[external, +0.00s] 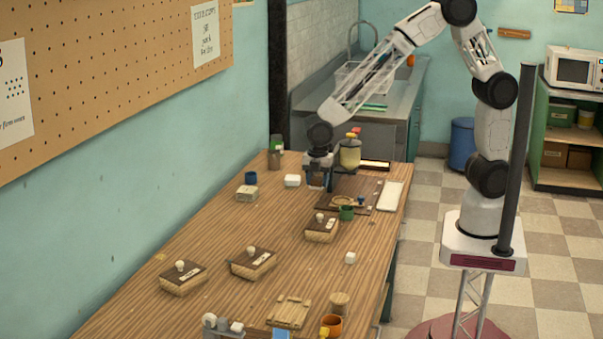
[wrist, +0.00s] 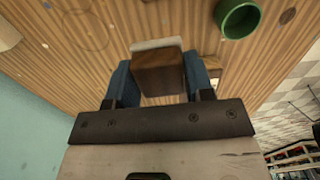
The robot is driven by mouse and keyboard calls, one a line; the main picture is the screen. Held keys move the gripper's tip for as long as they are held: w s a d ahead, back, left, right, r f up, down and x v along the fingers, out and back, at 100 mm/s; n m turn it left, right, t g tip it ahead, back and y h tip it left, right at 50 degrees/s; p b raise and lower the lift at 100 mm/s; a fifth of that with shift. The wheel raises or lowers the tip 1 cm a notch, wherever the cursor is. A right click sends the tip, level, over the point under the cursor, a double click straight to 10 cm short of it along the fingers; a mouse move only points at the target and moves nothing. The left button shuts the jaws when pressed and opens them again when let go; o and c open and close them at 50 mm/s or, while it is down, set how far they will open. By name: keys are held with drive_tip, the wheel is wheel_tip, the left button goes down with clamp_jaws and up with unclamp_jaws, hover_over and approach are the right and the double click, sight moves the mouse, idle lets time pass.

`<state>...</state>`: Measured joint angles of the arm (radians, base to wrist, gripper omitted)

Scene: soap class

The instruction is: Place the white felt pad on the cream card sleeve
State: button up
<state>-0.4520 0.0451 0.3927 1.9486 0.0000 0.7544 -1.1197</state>
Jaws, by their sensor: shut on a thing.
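My gripper (external: 318,184) is above the far part of the wooden table. In the wrist view its two blue fingers (wrist: 160,82) are shut on a brown block (wrist: 159,76) with a pale, whitish layer (wrist: 156,44) along one side. This pale layer looks like the white felt pad; I cannot tell for certain. A flat cream rectangle (external: 390,196), which looks like the cream card sleeve, lies at the table's right edge, to the right of my gripper and apart from it. The sleeve is not clearly seen in the wrist view.
A green mug (external: 347,213) stands near a dark brown board (external: 350,203); it also shows in the wrist view (wrist: 238,18). A yellowish bottle (external: 350,153) is close to my gripper. A white block (external: 292,180) lies left.

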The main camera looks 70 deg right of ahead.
drive_tip(key=w+d+f, duration=0.1)
drive_tip(key=w+d, duration=0.8)
drive_tip(key=w, duration=0.3)
drive_tip(key=shift+w, duration=0.35)
drive_tip(key=shift+d+f, duration=0.1)
hover_over(247, 189)
drive_tip(key=shift+s+a+f, duration=0.1)
drive_tip(key=shift+a+f, duration=0.1)
drive_tip(key=shift+f, duration=0.55)
drive_tip(key=shift+f, duration=1.75)
drive_tip(key=shift+f, duration=0.1)
drive_tip(key=o, duration=0.9)
drive_tip(key=shift+o, duration=0.2)
